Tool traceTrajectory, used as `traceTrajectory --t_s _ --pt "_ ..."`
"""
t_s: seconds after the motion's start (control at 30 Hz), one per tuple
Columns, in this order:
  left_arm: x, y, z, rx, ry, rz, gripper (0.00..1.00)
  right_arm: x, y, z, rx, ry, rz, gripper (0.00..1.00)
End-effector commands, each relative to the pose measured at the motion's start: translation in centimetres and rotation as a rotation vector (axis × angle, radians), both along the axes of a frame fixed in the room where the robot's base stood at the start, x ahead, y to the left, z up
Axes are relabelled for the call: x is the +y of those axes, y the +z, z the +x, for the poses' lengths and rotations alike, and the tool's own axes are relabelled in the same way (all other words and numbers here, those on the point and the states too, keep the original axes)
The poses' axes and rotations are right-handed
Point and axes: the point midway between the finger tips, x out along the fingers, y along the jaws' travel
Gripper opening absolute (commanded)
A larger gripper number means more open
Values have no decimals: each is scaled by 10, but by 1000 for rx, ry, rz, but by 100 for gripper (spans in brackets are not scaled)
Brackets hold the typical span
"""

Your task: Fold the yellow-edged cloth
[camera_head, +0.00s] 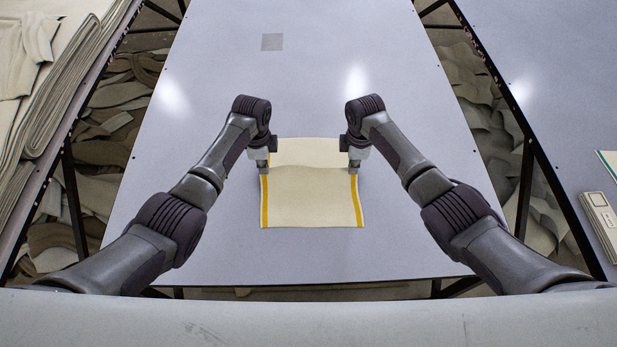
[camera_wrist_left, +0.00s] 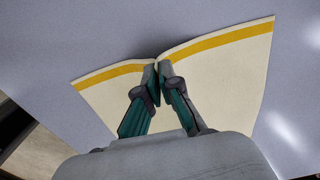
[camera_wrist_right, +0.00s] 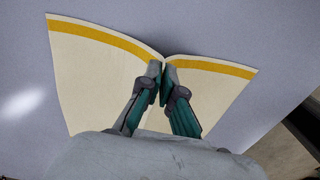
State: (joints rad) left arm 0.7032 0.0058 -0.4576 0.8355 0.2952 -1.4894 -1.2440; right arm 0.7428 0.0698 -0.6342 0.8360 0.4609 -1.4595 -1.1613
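The cream cloth (camera_head: 310,200) with yellow side stripes lies on the grey table, its near part facing me. My left gripper (camera_head: 263,170) is at its left edge and my right gripper (camera_head: 354,170) at its right edge. In the left wrist view, the fingers (camera_wrist_left: 158,70) are together on the yellow-striped edge, which bends sharply there. In the right wrist view, the fingers (camera_wrist_right: 164,70) pinch the opposite edge in the same way. A crease or ridge runs across the cloth between the grippers. Parts of the far side edges are hidden behind my grippers.
The grey table (camera_head: 230,250) is clear around the cloth, with a small darker grey square (camera_head: 272,41) far back. Stacked cloths (camera_head: 45,90) are on a left table. A pale box-like item (camera_head: 600,220) lies on the right table.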

Motion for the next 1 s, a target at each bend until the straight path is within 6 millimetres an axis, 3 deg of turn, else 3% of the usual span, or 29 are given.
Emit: traceTrajectory --t_s 0.17,0.37,1.0 --pt "0 9 0 -1 0 0 0 0 8 0 1 0 0 0" --pt "0 34 1 -2 0 0 0 0 34 0 1 0 0 0" --pt "-1 152 0 -2 0 1 0 1 152 -1 1 0 0 0"
